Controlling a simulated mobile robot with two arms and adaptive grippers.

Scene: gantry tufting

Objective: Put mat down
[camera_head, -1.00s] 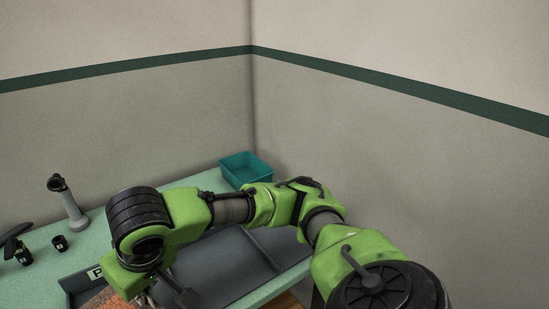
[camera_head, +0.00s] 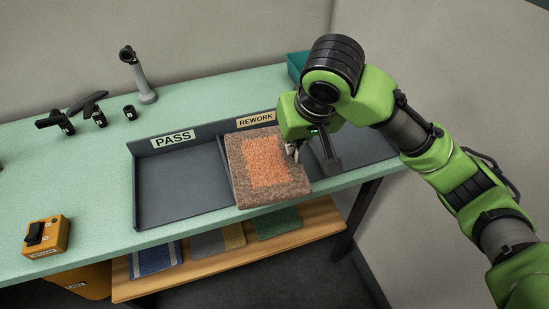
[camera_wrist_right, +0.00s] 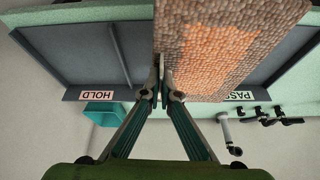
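The mat (camera_head: 268,162) is a brown looped rectangle with an orange centre. It lies roughly level over the REWORK section of the grey tray (camera_head: 182,190), its left edge along the divider beside PASS. I cannot tell whether it rests on the tray or hangs just above. My right gripper (camera_head: 292,152) is at the mat's right edge; in the right wrist view the fingers (camera_wrist_right: 161,82) are shut on the edge of the mat (camera_wrist_right: 215,50). The REWORK label (camera_head: 256,119) shows behind the mat; the HOLD label (camera_wrist_right: 97,96) shows in the wrist view. My left gripper is out of view.
A teal bin (camera_head: 297,66) stands at the back right. A grey stand (camera_head: 143,82) and several black tools (camera_head: 88,110) are at the back left. An orange switch box (camera_head: 46,237) sits front left. The PASS section is empty. More mats (camera_head: 218,241) lie on the wooden shelf below.

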